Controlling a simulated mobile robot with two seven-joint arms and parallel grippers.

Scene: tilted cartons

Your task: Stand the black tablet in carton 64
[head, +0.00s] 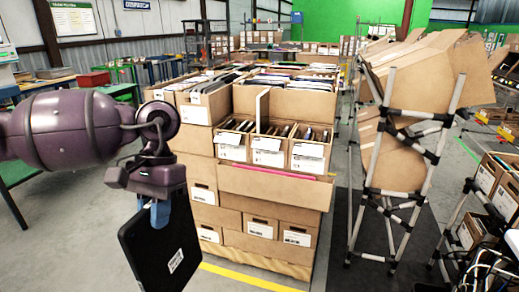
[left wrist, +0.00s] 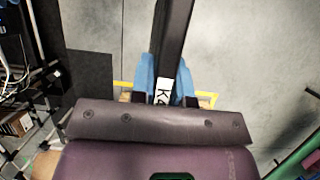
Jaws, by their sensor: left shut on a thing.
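The black tablet (head: 160,250) hangs below my left gripper (head: 160,212), slightly tilted, with a small white label on its face. Its lower end is cut off by the picture's bottom edge. The blue fingers are shut on its upper edge. In the left wrist view, the tablet (left wrist: 174,35) shows edge-on between the blue fingers of my left gripper (left wrist: 168,85). The tablet is left of the carton stack and apart from it. The carton numbers are too small to read, so I cannot tell which is carton 64. My right gripper is not in view.
A tall stack of cartons (head: 258,208) with filled open boxes stands in the middle. A white-tube rack (head: 375,165) holds large tilted cartons (head: 425,75) at right. More cartons and cables (head: 490,260) are at far right. Grey floor is clear at left, beside a green bench (head: 20,170).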

